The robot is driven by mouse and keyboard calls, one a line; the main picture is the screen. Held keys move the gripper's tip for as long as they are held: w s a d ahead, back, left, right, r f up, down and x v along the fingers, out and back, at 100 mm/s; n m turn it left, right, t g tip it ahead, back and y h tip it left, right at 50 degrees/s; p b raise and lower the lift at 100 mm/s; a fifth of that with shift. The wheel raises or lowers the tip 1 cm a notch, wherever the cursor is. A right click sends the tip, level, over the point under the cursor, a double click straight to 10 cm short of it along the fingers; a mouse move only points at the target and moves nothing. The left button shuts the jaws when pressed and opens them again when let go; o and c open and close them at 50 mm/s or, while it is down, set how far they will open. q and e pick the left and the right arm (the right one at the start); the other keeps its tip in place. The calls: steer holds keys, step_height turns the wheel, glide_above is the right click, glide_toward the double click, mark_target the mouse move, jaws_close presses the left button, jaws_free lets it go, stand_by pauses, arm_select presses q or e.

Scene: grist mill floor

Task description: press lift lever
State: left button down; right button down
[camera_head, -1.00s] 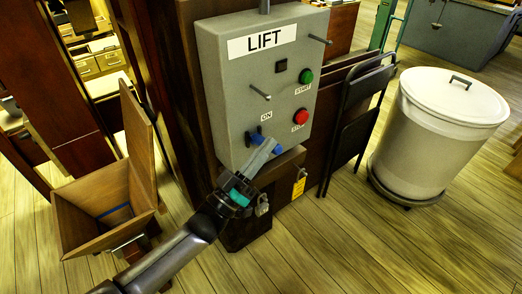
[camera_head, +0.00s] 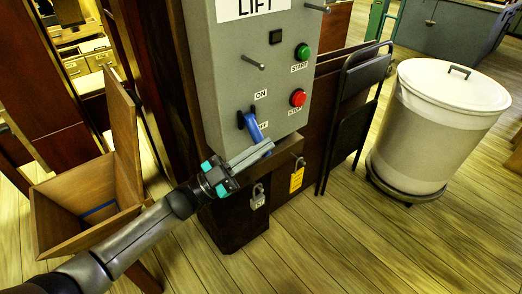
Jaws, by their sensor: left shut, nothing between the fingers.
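The arm comes in from the lower left. My right gripper is not in view.
A green START button (camera_head: 303,51) and red STOP button (camera_head: 298,98) sit on the box. A padlock (camera_head: 258,196) and yellow tag (camera_head: 297,178) hang below. A folded black chair (camera_head: 358,105) and lidded white bin (camera_head: 430,125) stand right. An open wooden bin (camera_head: 85,200) stands left.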

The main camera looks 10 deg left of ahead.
arm_select(q)
steer(key=shift+w+a+f+m+g+b, duration=0.15)
steer(key=shift+f+m+g+b, duration=0.35)
steer(key=shift+m, duration=0.45)
steer(key=shift+w+a+f+m+g+b, duration=0.15)
steer(key=shift+f+m+g+b, duration=0.15)
steer(key=shift+m+g, duration=0.5)
steer(key=shift+w+a+f+m+g+b, duration=0.15)
steer(key=shift+f+m+g+b, duration=0.25)
steer(key=shift+m, duration=0.65)
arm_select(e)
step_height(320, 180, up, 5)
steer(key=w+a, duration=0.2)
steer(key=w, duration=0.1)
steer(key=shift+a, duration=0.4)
arm_select(q)
steer(key=shift+s, duration=0.1)
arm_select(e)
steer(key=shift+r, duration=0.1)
